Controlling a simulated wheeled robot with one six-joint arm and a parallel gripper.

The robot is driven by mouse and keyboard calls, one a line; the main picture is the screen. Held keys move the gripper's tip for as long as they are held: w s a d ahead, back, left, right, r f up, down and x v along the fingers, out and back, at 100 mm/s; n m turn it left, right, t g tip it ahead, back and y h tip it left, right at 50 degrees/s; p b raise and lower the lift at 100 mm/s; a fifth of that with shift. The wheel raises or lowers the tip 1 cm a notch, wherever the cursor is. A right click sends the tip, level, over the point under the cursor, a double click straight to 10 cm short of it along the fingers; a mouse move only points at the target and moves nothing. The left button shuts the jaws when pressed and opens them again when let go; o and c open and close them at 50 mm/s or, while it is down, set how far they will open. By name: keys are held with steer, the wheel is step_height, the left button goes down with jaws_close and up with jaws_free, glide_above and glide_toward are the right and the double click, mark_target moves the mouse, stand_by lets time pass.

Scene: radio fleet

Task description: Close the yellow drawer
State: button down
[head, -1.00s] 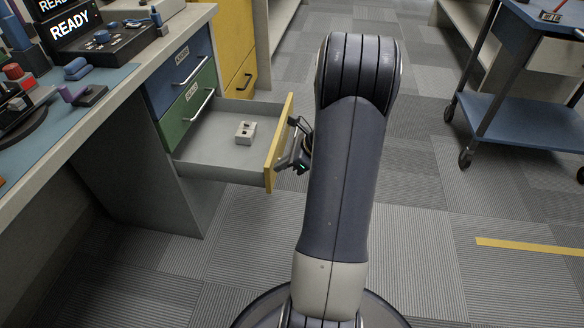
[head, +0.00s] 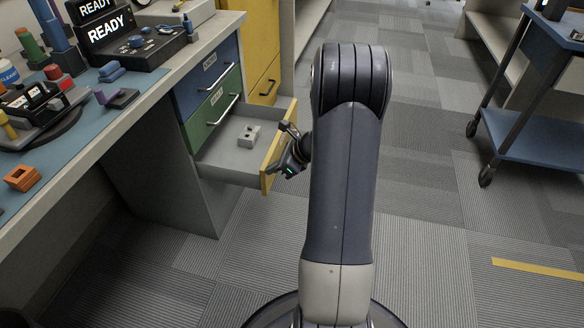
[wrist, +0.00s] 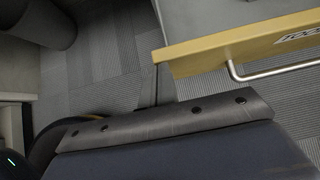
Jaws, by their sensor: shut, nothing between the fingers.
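The yellow drawer (head: 282,143) is the lowest in the desk's drawer stack and is partly open in the head view. A small light grey block with dark spots (head: 249,135) lies inside it. My gripper (head: 284,150) is at the outer side of the yellow front, close to its handle; my arm hides part of this, and I cannot tell whether it touches. The gripper is shut with nothing held. In the wrist view the yellow front (wrist: 240,40) shows its top edge, a label and a metal bar handle (wrist: 275,72).
Above it are a shut green drawer (head: 213,110) and a shut blue drawer (head: 208,75). The workbench (head: 120,130) on the left holds tools and a READY display. A blue cart (head: 540,135) stands at the right. The carpet between is clear.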

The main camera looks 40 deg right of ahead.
steer(key=w+a+p, duration=0.4)
steer(key=w+a, duration=0.8)
steer(key=w, duration=0.2)
steer(key=shift+w+a, duration=0.2)
steer(key=shift+w, duration=0.05)
